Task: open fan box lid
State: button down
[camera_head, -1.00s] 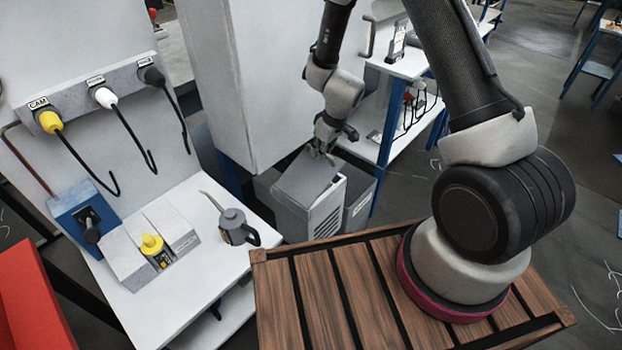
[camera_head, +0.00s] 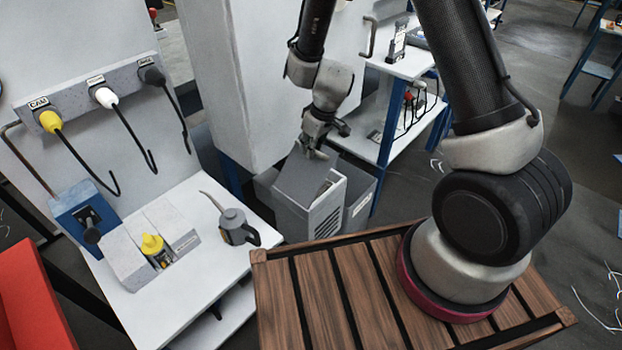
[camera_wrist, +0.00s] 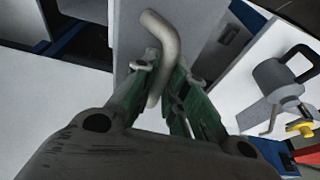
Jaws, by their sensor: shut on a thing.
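The fan box (camera_head: 325,220) is a light grey box with a louvred front, standing on the floor between the white bench and the wooden deck. Its grey lid (camera_head: 298,178) is tilted up, and a gap shows at its right side with something yellowish inside. My gripper (camera_head: 316,152) is at the upper edge of the lid. In the wrist view my gripper (camera_wrist: 168,98) has its green fingers shut on a bent grey handle (camera_wrist: 163,45). A flat grey panel (camera_wrist: 198,35), apparently the lid, lies behind the handle. The handle's lower end is partly hidden by the fingers.
A tall white cabinet (camera_head: 240,75) stands just behind the box. The white bench (camera_head: 195,285) at left holds a grey oil can (camera_head: 236,226) and a yellow-topped part (camera_head: 153,245). A blue-legged shelf (camera_head: 385,140) stands at right.

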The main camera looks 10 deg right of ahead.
jog(key=shift+r, duration=0.15)
jog(key=s+a+r, duration=0.2)
jog(key=s+a, duration=0.1)
jog(key=a, duration=0.2)
jog(key=shift+s+r, duration=0.15)
jog(key=shift+s, duration=0.05)
jog(key=c, duration=1.1)
grip_release()
jog(key=shift+s, duration=0.1)
jog(key=s+d+r, duration=0.3)
jog(key=s+r, duration=0.1)
jog(key=shift+s+d, duration=0.35)
jog(key=shift+s, duration=0.05)
